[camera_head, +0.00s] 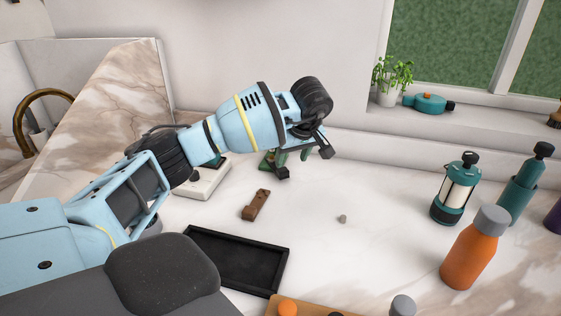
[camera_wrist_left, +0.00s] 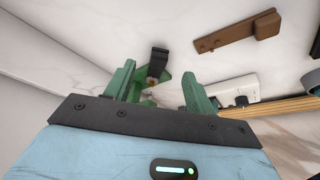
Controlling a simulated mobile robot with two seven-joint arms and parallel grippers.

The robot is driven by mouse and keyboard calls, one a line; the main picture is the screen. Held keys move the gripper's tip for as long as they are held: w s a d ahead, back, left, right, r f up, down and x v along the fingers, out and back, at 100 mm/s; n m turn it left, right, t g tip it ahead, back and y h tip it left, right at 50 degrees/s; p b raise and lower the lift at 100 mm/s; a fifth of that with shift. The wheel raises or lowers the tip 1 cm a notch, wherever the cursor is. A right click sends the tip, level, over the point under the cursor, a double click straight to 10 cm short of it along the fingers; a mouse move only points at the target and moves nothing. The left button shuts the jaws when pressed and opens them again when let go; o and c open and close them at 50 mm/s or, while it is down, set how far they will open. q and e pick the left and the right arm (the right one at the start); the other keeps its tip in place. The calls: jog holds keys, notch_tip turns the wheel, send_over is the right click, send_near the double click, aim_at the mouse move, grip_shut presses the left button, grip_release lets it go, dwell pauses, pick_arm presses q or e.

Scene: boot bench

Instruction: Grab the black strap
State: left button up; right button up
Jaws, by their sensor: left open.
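In the left wrist view, a short black strap (camera_wrist_left: 159,58) stands up from a green piece (camera_wrist_left: 157,76) with a small brass-coloured part, on the pale counter. My left gripper (camera_wrist_left: 158,72) is open, and the strap shows between its two green fingers in this view. I cannot tell how far beyond the fingertips it is. In the head view my left gripper (camera_head: 303,160) points down over the counter near the wall, and a green piece (camera_head: 268,159) shows beside it. The strap is hard to tell from the dark gripper parts there. My right gripper is not in view.
A brown block (camera_head: 256,205) and a black tray (camera_head: 238,262) lie nearer on the counter (camera_head: 350,265). A white device (camera_head: 203,180) sits behind my left arm. A lantern (camera_head: 455,188) and an orange bottle (camera_head: 472,250) stand at the right. The middle right is mostly clear.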

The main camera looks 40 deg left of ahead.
aim_at(285, 174)
pick_arm(q)
jog(key=shift+r, duration=0.1)
jog(key=shift+x, duration=3.9)
jog(key=shift+s+a, duration=0.1)
jog(key=shift+a, duration=0.05)
jog(key=shift+c, duration=0.4)
jog(key=shift+r, duration=0.1)
jog(key=c, duration=1.1)
jog(key=shift+o, duration=0.2)
jog(key=shift+r, duration=0.1)
